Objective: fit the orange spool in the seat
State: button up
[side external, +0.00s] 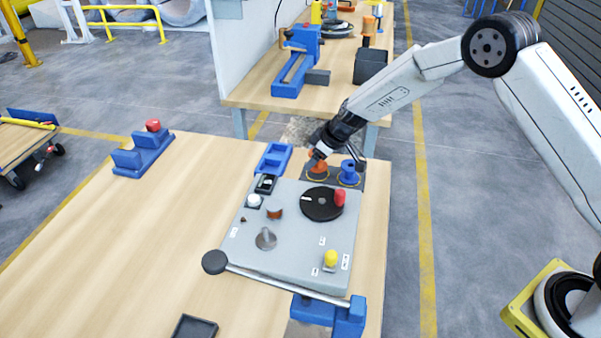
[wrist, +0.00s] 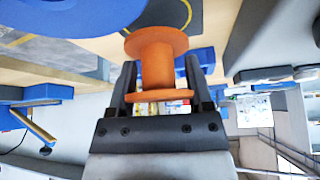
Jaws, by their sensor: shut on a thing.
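The orange spool (side external: 317,167) is at the dark mat (side external: 333,180) behind the grey panel, over a yellow ring outline. In the wrist view the orange spool (wrist: 157,65) sits between the two fingers, its core gripped and its flanges showing above and below. My gripper (side external: 318,153) is shut on it from above; it also shows in the wrist view (wrist: 160,88). I cannot tell whether the spool touches the mat. The grey panel (side external: 290,262) carries a metal post on a round base (side external: 266,238); which part is the seat is not clear.
A blue spool (side external: 349,173) stands close to the right of the orange one. The panel also holds a black disc with a red knob (side external: 322,204), a yellow button (side external: 330,258) and a long lever (side external: 285,282). A blue tray (side external: 273,158) lies left. The table's left side is mostly clear.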

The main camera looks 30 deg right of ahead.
jog(key=s+d+r, duration=0.1)
jog(key=s+r, duration=0.9)
jog(key=s, duration=0.4)
jog(key=shift+d+r, duration=0.25)
jog(key=shift+r, duration=0.15)
jog(key=shift+w+a, duration=0.1)
jog(key=shift+a, duration=0.05)
jog(key=s+a+r+n+g+y, duration=0.1)
jog(key=a+n, duration=0.3)
jog(key=a, duration=0.8)
jog(key=a+r+n+g+y, duration=0.1)
jog(key=a+n, duration=0.3)
jog(key=a, duration=0.8)
jog(key=shift+s+g, duration=0.35)
jog(key=shift+g, duration=0.35)
jog(key=shift+f, duration=0.25)
